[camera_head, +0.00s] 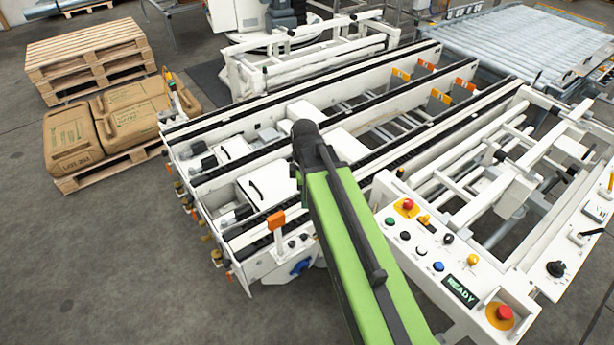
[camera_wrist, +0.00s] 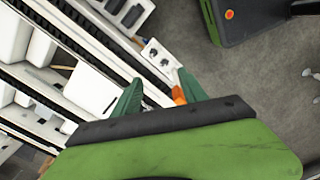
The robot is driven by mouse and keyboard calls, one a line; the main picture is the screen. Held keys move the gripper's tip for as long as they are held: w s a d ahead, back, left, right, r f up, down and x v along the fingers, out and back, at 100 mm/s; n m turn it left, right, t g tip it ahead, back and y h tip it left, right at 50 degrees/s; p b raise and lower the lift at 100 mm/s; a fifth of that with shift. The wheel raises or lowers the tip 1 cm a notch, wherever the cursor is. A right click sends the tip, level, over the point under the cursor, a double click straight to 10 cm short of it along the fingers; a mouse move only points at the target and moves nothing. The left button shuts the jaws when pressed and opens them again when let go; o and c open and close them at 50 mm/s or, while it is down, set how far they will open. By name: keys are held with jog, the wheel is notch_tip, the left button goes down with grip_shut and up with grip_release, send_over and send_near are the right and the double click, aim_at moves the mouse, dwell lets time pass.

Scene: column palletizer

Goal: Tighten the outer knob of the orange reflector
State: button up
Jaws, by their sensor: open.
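The nearest orange reflector (camera_head: 276,220) stands on a white bracket at the conveyor's near end in the head view. In the wrist view the orange piece (camera_wrist: 178,94) shows between my fingers, close to the right one. Small dark knobs (camera_wrist: 158,57) sit on a white plate just beyond the fingertips. I cannot tell which knob is the outer one. My gripper (camera_wrist: 160,76) has two dark green fingers spread apart, with nothing held between them. In the head view my green arm reaches over the conveyor, and the gripper itself cannot be made out.
More orange reflectors (camera_head: 440,97) stand farther along the conveyor rails. A control panel (camera_head: 418,243) with buttons and a READY display is at the right. Pallets with brown sacks (camera_head: 72,140) stand at the left. The grey floor at the lower left is clear.

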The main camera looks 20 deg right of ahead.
jog(key=s+r+m+p, duration=0.1)
jog(key=m, duration=0.1)
jog(key=s+r+m, duration=0.1)
jog(key=m, duration=0.1)
jog(key=s+r+m+p, duration=0.1)
jog(key=r+m, duration=0.1)
jog(key=shift+r+p, duration=0.1)
jog(key=shift+p, duration=0.2)
jog(key=shift+w, duration=0.1)
jog(key=m, duration=0.3)
jog(key=s+m, duration=0.1)
jog(key=m, duration=0.5)
jog(key=shift+s, duration=0.35)
dwell(1.1)
